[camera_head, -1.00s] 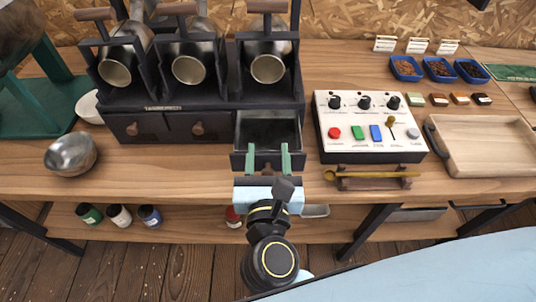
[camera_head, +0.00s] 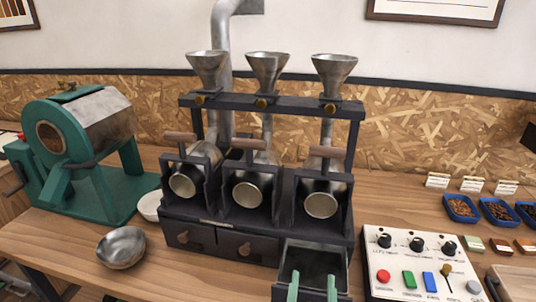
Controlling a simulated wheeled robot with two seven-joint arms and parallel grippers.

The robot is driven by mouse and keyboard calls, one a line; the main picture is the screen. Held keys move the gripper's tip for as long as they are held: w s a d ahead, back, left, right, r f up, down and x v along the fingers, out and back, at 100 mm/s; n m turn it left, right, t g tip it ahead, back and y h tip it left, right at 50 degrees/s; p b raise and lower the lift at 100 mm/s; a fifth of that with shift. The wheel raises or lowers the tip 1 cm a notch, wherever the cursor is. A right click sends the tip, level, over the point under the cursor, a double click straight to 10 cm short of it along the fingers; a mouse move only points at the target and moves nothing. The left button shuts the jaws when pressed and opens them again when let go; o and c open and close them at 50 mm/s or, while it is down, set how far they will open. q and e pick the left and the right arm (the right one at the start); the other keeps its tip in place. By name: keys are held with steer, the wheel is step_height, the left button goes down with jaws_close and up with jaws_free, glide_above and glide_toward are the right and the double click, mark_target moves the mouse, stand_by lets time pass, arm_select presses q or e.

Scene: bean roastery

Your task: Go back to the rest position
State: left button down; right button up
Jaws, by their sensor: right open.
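My right gripper (camera_head: 312,287) shows only by its two green fingertips at the bottom edge of the head view. The drawer looks empty. The rest of my right arm is below the view. My left gripper is not in view.
A control box (camera_head: 412,262) with coloured buttons stands right of the drawer. A metal bowl (camera_head: 121,247) and a green drum roaster (camera_head: 85,150) stand at left. Blue trays of beans (camera_head: 460,208) are at far right.

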steer(key=a+r+n+t+y, duration=0.35)
steer(key=n+y, duration=0.65)
steer(key=n, duration=0.6)
steer(key=s+a+f+n+g+y, duration=0.4)
steer(key=n+g, duration=0.3)
steer(key=n, duration=0.6)
steer(key=s+d+f+n+g+h, duration=0.55)
steer(key=d+f, duration=0.25)
steer(key=d, duration=0.2)
steer(key=s+d+f+n+g+h, duration=0.4)
steer(key=s+d+f+n+g, duration=0.15)
steer(key=d+f, duration=0.35)
step_height(320, 180, down, 23)
steer(key=s+g, duration=0.1)
steer(key=s, duration=0.1)
steer(key=s+d+f, duration=0.1)
steer(key=s+f, duration=0.6)
steer(key=s, duration=0.1)
steer(key=s+d+f+g, duration=0.1)
steer(key=s+d+f, duration=0.1)
steer(key=s+f, duration=0.5)
steer(key=shift+s+d+f+n, duration=0.3)
steer(key=shift+s+f+n, duration=0.1)
steer(key=shift+s, duration=0.05)
